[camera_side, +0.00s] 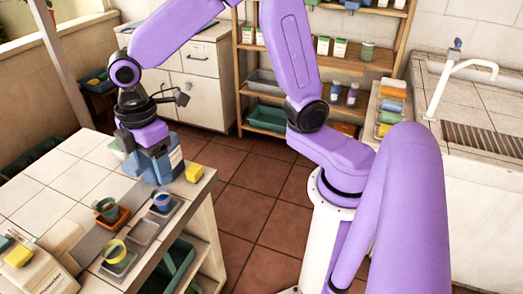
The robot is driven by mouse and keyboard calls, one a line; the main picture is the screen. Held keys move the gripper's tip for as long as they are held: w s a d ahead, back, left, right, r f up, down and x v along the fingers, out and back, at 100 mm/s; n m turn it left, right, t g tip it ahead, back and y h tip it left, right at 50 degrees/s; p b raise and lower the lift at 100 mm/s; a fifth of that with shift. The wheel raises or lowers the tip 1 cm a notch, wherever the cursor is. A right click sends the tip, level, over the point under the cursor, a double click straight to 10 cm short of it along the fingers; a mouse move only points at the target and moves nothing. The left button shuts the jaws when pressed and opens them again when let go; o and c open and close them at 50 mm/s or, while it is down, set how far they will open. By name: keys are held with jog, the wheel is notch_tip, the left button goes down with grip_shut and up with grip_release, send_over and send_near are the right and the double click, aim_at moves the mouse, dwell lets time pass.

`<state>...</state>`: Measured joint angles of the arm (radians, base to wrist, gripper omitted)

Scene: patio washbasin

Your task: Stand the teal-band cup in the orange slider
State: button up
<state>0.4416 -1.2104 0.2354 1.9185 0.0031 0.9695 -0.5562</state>
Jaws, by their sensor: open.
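A teal-green cup (107,208) is at the orange slider (122,221) on the tiled counter at lower left. It seems to stand in the slider with a slight lean; its base is hidden by the slider's wall. My gripper (157,162) points down at the counter's far side, behind and right of that cup and apart from it. It is open, and no cup shows in it. Its fingertips are hard to make out against the blue-grey shapes there.
A blue-rimmed cup (162,202) and a yellow-rimmed cup (114,251) stand in grey sliders beside the orange one. An empty grey slider (144,231) lies between them. A yellow block (194,173) is near the counter's right edge. A white device (35,274) stands at front left.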

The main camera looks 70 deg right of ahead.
jog(key=s+d+m, duration=0.1)
jog(key=s+d, duration=0.5)
jog(key=s, duration=0.4)
jog(key=s+d+m, duration=0.1)
jog(key=s+d, duration=0.5)
jog(key=s, duration=0.4)
jog(key=shift+d+m, duration=0.2)
jog(key=shift+m, duration=0.1)
